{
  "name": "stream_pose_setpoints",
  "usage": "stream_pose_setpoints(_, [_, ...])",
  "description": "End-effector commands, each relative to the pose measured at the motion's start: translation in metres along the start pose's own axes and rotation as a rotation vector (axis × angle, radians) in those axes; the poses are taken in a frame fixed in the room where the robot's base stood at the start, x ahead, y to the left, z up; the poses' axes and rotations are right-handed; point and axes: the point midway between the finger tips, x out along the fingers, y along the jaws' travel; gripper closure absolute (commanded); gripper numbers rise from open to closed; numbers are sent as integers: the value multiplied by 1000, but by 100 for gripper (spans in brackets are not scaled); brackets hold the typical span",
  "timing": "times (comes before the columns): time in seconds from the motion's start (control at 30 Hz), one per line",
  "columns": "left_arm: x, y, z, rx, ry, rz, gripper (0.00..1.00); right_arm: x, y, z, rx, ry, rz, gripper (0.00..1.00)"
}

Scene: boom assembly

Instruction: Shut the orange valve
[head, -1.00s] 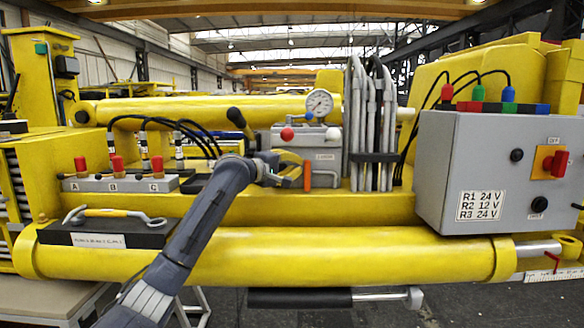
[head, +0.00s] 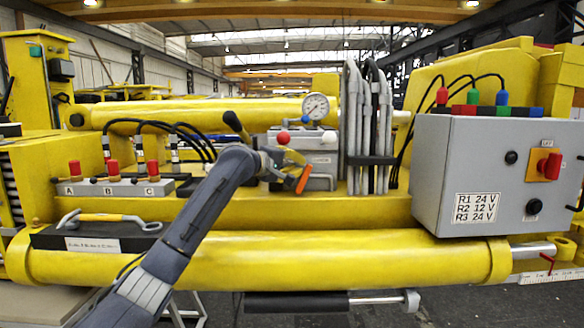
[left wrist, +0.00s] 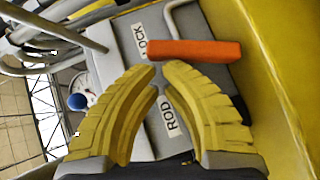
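The orange valve handle (head: 303,180) is a flat bar on the front of the grey valve block (head: 320,168). It is tilted off vertical in the head view, its upper end leaning right. In the left wrist view the orange handle (left wrist: 195,51) lies across the picture just past my fingertips. My left gripper (head: 297,166) is at the handle; its yellow curved fingers (left wrist: 158,72) are nearly together at the tips, with nothing visible between them. I cannot tell whether they touch the handle. The handle's pivot is not clearly visible. My right gripper is not in view.
A red knob (head: 284,138), a blue knob (head: 307,118) and a gauge (head: 316,106) are close above the handle. Grey hoses (head: 369,130) stand right of the block. A grey control box (head: 480,165) is farther right.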

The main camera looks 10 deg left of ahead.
Motion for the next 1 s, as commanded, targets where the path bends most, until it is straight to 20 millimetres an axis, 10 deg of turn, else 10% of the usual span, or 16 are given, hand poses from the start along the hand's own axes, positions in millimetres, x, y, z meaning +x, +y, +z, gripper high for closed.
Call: stream_pose_setpoints(1.0, [8,7,9,-1,-2,2,100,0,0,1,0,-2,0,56])
